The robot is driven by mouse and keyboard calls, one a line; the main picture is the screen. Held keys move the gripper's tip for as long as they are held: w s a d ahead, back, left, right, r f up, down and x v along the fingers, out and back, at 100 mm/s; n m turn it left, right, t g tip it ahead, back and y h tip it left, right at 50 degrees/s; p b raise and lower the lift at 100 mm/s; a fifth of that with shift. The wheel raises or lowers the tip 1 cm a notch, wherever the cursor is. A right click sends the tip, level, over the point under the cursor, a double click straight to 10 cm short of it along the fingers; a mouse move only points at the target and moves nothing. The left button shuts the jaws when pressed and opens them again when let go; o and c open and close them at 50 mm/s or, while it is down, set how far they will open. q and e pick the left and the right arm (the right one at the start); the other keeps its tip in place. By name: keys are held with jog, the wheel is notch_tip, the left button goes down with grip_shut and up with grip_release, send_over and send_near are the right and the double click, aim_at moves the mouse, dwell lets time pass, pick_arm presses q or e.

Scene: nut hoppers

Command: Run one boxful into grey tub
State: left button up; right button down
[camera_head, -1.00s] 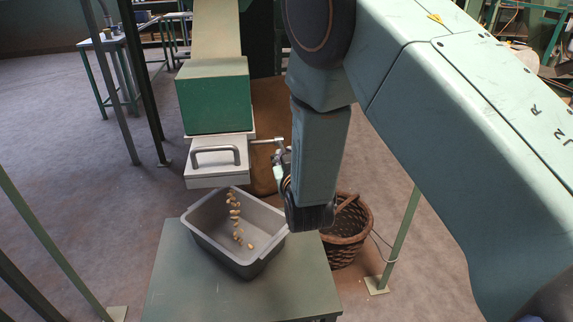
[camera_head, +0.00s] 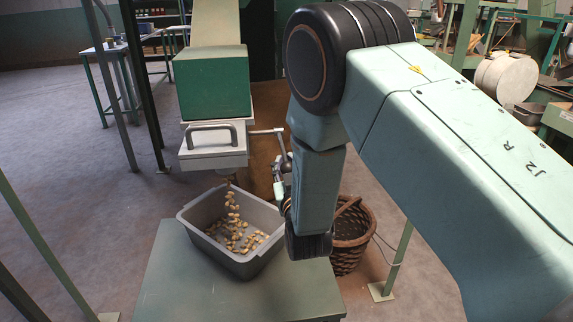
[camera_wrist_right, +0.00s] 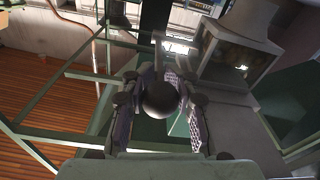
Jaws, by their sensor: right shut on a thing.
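The grey tub (camera_head: 216,257) stands on a green table under the hopper, with a spread of nuts (camera_head: 238,237) on its floor. A stream of nuts falls into it from the spout below the pale metal box (camera_head: 213,158), which has a grey handle on its front. A lever rod (camera_head: 267,132) sticks out to the right of this box. My right gripper (camera_head: 281,182) is beside the lever, partly hidden by my arm. In the right wrist view its fingers are shut on a dark round knob (camera_wrist_right: 160,99). My left gripper is out of view.
A green hopper body (camera_head: 212,84) with a pale chute sits above the metal box. The green table (camera_head: 180,285) has bare room in front of the tub. A wicker basket (camera_head: 350,235) stands on the floor to the right, near a green post (camera_head: 396,255).

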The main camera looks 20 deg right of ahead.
jog(key=shift+f, duration=0.25)
jog(key=c, duration=1.5)
grip_release()
jog(key=o, duration=0.5)
jog(key=shift+r, duration=0.15)
jog(key=v, duration=0.7)
jog(key=shift+s, duration=0.25)
